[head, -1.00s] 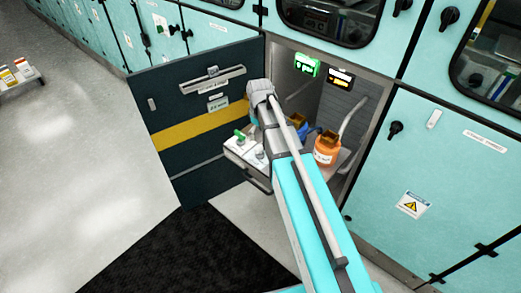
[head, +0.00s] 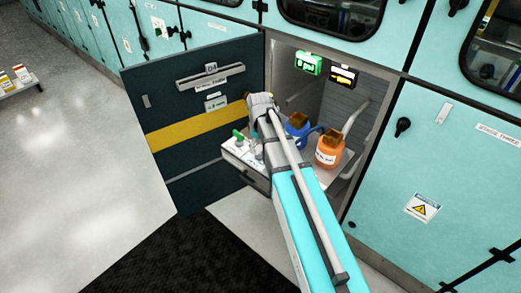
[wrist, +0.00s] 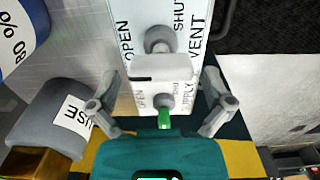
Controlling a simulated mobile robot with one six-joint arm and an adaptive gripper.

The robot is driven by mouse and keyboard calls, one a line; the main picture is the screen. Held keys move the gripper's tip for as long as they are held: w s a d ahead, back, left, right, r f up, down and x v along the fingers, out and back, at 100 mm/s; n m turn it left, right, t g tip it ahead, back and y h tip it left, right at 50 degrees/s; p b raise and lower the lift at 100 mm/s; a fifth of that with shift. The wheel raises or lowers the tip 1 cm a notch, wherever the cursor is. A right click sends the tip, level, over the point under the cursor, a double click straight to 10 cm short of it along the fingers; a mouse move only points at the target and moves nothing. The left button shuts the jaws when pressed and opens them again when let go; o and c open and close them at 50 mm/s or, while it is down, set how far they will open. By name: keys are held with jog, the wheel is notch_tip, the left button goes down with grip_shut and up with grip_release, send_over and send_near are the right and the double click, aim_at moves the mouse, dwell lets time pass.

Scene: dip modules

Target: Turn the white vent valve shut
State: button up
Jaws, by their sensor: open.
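The white vent valve (wrist: 157,68) shows in the wrist view as a white bar handle on a round grey knob, on a white panel (wrist: 138,30) marked OPEN, SHUT and VENT. The bar lies across the panel, between the tips of my gripper (wrist: 160,84). My gripper is open, with one finger on each side of the panel, and I see no contact with the handle. The green supply valve (wrist: 163,118) sits below it, close to the gripper's palm. In the head view my arm hides the gripper and part of the valve panel.
A blue bottle (head: 297,125) and an orange bottle (head: 329,150) stand right of the panel in the open cabinet. The dark door (head: 180,90) with a yellow stripe stands open at left. A green display (head: 308,64) hangs inside.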

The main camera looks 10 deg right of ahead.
jog(key=shift+f, duration=0.3)
jog(key=c, duration=0.8)
jog(key=shift+d, duration=0.2)
jog(key=shift+c, duration=0.8)
jog(key=shift+a, duration=0.15)
